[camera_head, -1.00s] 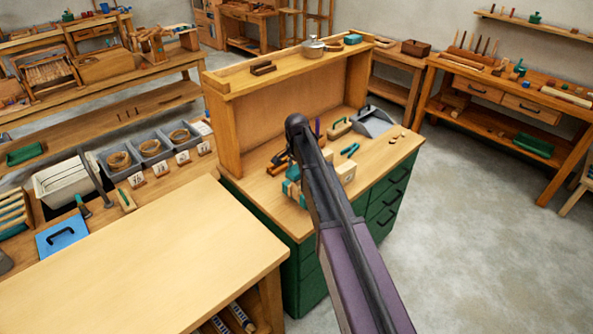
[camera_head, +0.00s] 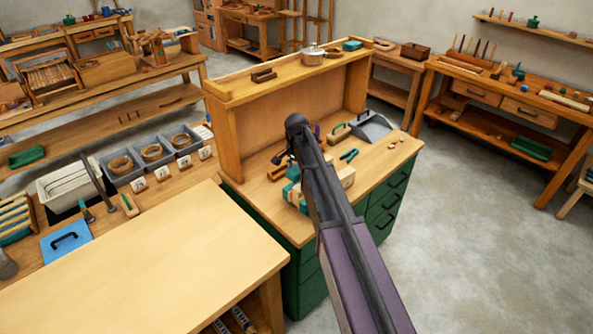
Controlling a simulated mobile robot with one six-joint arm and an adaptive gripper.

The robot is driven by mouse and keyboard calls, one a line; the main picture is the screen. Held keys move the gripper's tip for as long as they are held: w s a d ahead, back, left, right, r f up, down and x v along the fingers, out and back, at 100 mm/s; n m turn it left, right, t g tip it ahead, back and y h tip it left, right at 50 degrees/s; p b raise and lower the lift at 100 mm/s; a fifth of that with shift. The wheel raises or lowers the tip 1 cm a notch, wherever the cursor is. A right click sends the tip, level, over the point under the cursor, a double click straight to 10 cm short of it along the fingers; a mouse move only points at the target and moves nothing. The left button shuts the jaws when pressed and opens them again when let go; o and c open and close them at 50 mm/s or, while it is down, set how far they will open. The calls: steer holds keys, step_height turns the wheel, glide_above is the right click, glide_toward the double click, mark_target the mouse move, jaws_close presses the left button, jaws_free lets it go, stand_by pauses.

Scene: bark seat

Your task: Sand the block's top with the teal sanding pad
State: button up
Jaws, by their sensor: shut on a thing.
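A pale wooden block (camera_head: 347,177) stands on the green cabinet bench, largely hidden behind my arm. Teal parts (camera_head: 292,192), which look like a clamp or vise, show to the left of my arm beside it. Whether the pad touches the block cannot be seen.
A wooden back panel with a shelf (camera_head: 285,80) rises behind the bench (camera_head: 318,232). A pale table (camera_head: 150,265) stands at left front; the right floor is clear.

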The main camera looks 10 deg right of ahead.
steer(key=shift+r+p, duration=0.85)
steer(key=shift+r, duration=0.25)
step_height(320, 180, down, 6)
steer(key=b, duration=0.6)
steer(key=shift+a, duration=0.65)
steer(key=shift+s, duration=0.1)
